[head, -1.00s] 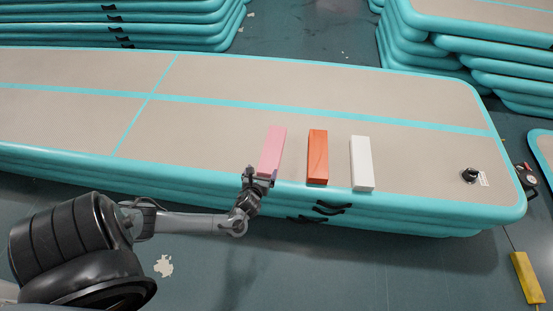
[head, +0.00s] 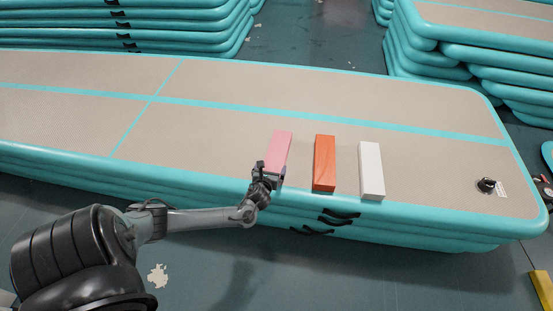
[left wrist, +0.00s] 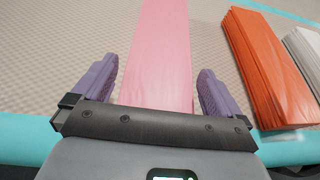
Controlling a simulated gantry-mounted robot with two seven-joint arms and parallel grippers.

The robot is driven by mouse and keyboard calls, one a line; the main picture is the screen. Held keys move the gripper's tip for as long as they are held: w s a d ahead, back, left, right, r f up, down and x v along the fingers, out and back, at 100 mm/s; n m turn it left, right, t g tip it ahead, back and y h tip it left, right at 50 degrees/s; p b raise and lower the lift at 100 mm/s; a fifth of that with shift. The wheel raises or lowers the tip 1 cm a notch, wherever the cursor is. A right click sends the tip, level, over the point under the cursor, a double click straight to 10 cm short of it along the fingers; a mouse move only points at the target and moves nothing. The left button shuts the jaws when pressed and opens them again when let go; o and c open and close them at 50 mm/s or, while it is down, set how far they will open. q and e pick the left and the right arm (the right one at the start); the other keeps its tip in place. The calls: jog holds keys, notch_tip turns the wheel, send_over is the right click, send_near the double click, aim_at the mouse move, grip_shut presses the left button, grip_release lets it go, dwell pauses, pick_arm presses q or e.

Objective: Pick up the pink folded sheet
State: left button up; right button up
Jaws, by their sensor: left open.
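The pink folded sheet (head: 280,150) lies flat on the beige top of the inflatable track, near its front edge. It also shows in the left wrist view (left wrist: 160,50), running away from my gripper. My left gripper (head: 270,174) is at the near end of the sheet. In the left wrist view its purple fingers (left wrist: 154,85) are open, one on each side of the pink sheet. The gripper body hides the sheet's near end. I cannot tell whether the fingers touch it. My right gripper is not in view.
An orange folded sheet (head: 324,163) and a white one (head: 371,170) lie to the right of the pink sheet. A black valve (head: 487,185) sits at the track's right end. More stacked tracks (head: 470,62) stand behind. The track top (head: 80,125) left of the sheet is clear.

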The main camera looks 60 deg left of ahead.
aim_at(275, 161)
pick_arm(q)
jog(key=b+x, duration=0.2)
jog(key=x, duration=0.1)
jog(key=shift+w+d+f, duration=0.1)
jog(key=shift+f, duration=0.1)
jog(key=shift+w+a, duration=0.2)
jog(key=shift+a, duration=0.05)
jog(key=shift+c, duration=0.3)
jog(key=c, duration=1)
jog(key=shift+r, duration=0.1)
jog(key=shift+c, duration=0.4)
jog(key=shift+r, duration=0.15)
